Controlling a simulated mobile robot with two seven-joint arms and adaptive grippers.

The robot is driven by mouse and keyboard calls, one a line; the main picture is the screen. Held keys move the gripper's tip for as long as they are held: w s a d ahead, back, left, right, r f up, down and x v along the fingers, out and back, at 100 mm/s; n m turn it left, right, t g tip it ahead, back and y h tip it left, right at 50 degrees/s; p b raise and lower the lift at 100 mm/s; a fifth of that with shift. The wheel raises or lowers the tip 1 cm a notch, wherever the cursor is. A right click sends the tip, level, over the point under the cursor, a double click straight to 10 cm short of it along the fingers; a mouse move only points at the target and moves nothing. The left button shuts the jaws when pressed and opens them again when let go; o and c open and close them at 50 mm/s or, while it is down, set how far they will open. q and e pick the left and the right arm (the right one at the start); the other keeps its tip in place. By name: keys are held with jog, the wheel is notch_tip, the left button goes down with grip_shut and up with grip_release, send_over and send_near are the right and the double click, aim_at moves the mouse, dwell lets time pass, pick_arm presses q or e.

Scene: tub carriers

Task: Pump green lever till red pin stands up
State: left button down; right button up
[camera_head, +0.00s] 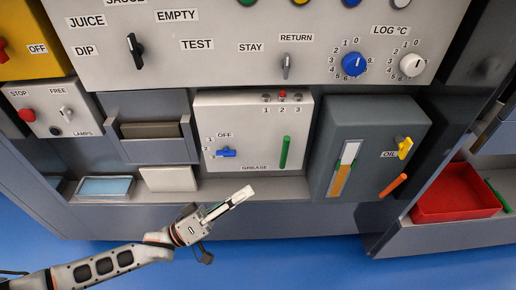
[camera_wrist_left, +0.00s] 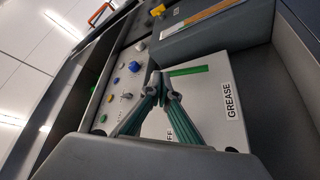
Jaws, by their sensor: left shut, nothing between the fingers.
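The green lever (camera_head: 284,152) is a thin upright bar at the right of the white grease box (camera_head: 243,108). It also shows in the left wrist view as a green strip (camera_wrist_left: 190,71) just beyond my fingertips. A small red pin (camera_head: 282,94) shows among the grey pins along the box's top, above the number 2; whether it stands up is too small to tell. My left gripper (camera_head: 248,191) is shut and empty, below and in front of the box, apart from the lever in the head view. Its closed fingertips (camera_wrist_left: 157,83) also show in the wrist view. My right gripper is out of view.
A blue knob (camera_head: 226,153) marked OFF sits left of the lever. The dark oil box (camera_head: 360,120) with a yellow knob (camera_head: 405,147) and an orange lever (camera_head: 393,186) stands right. A red tray (camera_head: 452,216) lies farther right. A ledge (camera_head: 290,188) runs below the grease box.

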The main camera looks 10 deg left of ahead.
aim_at(275, 142)
pick_arm(q)
jog(key=w+a+r+n+y+p, duration=0.1)
jog(key=w+r+n+y+p, duration=0.2)
jog(key=w+r+n+y, duration=0.1)
jog(key=w+r+n, duration=0.1)
jog(key=w+n, duration=0.1)
jog(key=n, duration=0.1)
jog(key=shift+w+a+r+n+p, duration=0.2)
jog(key=shift+a+r+n+p, duration=0.1)
jog(key=shift+a+p, duration=0.1)
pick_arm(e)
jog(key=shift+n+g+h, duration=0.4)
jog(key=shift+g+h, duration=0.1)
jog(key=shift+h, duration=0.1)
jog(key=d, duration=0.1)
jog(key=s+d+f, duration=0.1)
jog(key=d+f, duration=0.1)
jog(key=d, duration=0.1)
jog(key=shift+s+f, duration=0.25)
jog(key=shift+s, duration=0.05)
